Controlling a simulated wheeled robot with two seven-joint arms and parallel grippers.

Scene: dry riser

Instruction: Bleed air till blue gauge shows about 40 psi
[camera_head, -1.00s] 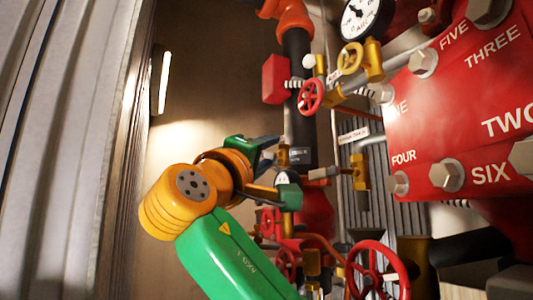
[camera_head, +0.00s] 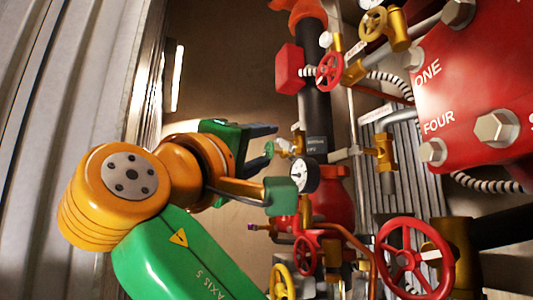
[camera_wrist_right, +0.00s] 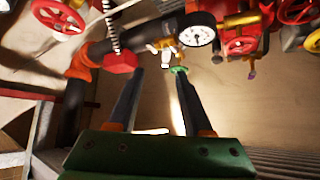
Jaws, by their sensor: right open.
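A small round gauge (camera_head: 304,174) with a white face and dark rim stands in front of the riser pipe. It also shows in the right wrist view (camera_wrist_right: 197,36); its reading is too small to make out, and I cannot tell a blue colour. A small green handle (camera_head: 270,149) on brass fittings is just left of the gauge, and shows in the right wrist view (camera_wrist_right: 179,70). My right gripper (camera_head: 274,145) is open and empty, its fingertips close around or beside the green handle; contact cannot be told. My left gripper is not in view.
Red handwheels (camera_head: 414,255) and a yellow handwheel (camera_head: 281,283) crowd the lower right. The black riser pipe (camera_head: 313,90), a red box (camera_head: 289,68) and a red numbered panel (camera_head: 480,90) stand around. The brown wall at left of the pipe is clear.

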